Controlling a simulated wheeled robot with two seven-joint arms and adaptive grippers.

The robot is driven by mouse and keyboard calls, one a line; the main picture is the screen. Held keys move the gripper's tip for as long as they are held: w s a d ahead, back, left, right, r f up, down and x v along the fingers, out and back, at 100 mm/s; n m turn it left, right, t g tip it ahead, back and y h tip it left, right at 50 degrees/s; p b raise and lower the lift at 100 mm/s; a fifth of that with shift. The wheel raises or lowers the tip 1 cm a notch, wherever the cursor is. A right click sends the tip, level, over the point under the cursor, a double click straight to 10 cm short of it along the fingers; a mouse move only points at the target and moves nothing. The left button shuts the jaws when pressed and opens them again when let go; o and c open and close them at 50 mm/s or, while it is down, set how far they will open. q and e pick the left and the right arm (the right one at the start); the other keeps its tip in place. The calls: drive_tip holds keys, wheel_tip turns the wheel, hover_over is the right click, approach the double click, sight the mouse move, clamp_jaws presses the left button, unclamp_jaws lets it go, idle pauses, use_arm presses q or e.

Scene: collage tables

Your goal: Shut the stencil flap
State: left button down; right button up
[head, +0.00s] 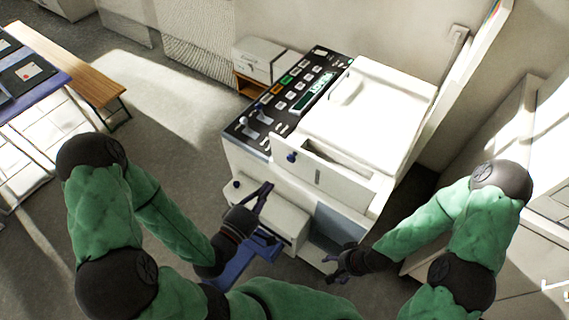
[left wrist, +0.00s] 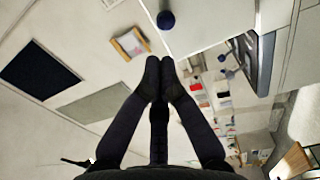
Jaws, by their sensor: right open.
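The white duplicating machine (head: 365,110) stands against the wall in the head view. On its front is a white panel, apparently the stencil flap (head: 345,185), with a blue knob (head: 291,157) at its left end. A gap shows behind its top edge, so it looks tilted outward. My left gripper (head: 265,188) is below and left of the flap, in front of the lower white box, apart from the knob. In the left wrist view its fingertips (left wrist: 160,68) meet with nothing between them; a blue knob (left wrist: 165,20) lies beyond. My right gripper (head: 334,266) is open and empty, low at the right.
A dark control panel (head: 285,95) with levers and buttons runs along the machine's left. An open bay (head: 340,230) lies below the flap. A blue tray (head: 245,258) is under my left gripper. A wooden bench (head: 75,65) stands far left; floor between is clear.

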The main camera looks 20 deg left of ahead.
sight(290, 158)
use_arm(q)
drive_tip(key=shift+p+x, duration=0.7)
drive_tip(key=shift+x, duration=4.05)
use_arm(e)
drive_tip(key=shift+r, duration=0.75)
use_arm(q)
drive_tip(key=shift+r, duration=0.1)
use_arm(e)
drive_tip(key=shift+r, duration=0.15)
